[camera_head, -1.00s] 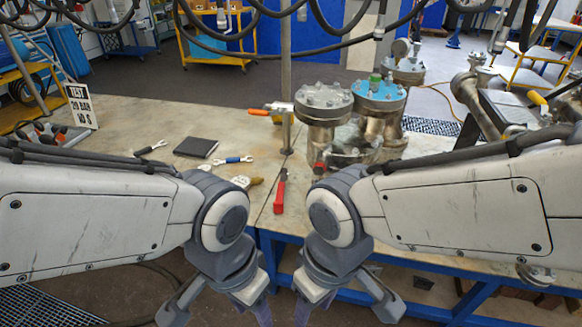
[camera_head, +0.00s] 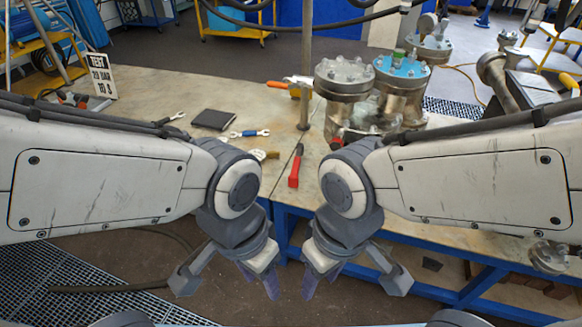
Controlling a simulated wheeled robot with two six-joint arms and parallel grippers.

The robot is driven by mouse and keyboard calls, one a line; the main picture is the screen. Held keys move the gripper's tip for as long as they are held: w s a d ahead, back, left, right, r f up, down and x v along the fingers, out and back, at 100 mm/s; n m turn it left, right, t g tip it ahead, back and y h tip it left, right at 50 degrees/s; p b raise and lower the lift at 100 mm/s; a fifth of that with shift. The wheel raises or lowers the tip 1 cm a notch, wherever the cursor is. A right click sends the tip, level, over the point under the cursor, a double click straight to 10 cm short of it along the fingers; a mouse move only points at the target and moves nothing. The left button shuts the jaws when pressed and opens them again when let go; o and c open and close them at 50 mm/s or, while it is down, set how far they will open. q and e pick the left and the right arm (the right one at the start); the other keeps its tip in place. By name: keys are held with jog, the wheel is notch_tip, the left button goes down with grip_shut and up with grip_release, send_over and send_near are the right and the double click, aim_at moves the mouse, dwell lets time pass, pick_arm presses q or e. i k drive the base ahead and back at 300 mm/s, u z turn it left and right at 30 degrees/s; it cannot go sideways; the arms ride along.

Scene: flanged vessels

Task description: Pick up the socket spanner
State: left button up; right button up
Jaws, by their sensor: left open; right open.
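A tool with a red handle and a dark shaft (camera_head: 296,166) lies on the table near its front edge. It may be the socket spanner, but its head is too small to tell. A blue-handled spanner (camera_head: 250,133) with open ends and a dark metal spanner (camera_head: 171,118) lie further left. My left gripper (camera_head: 228,281) is open and empty, pointing down in front of the table and below its top. My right gripper (camera_head: 352,283) is open and empty beside it, also in front of the table. My forearms hide parts of the table front.
Flanged vessels (camera_head: 345,78) stand behind the red-handled tool, beside a vertical post (camera_head: 305,70). A test sign (camera_head: 101,75) stands left.

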aim_at(293, 179)
jog(key=u, duration=0.5)
jog(key=k, duration=0.6)
jog(key=u, duration=1)
jog(key=i, duration=2.1)
jog(key=z, duration=1.3)
jog(key=i, duration=0.85)
jog(key=z, duration=0.9)
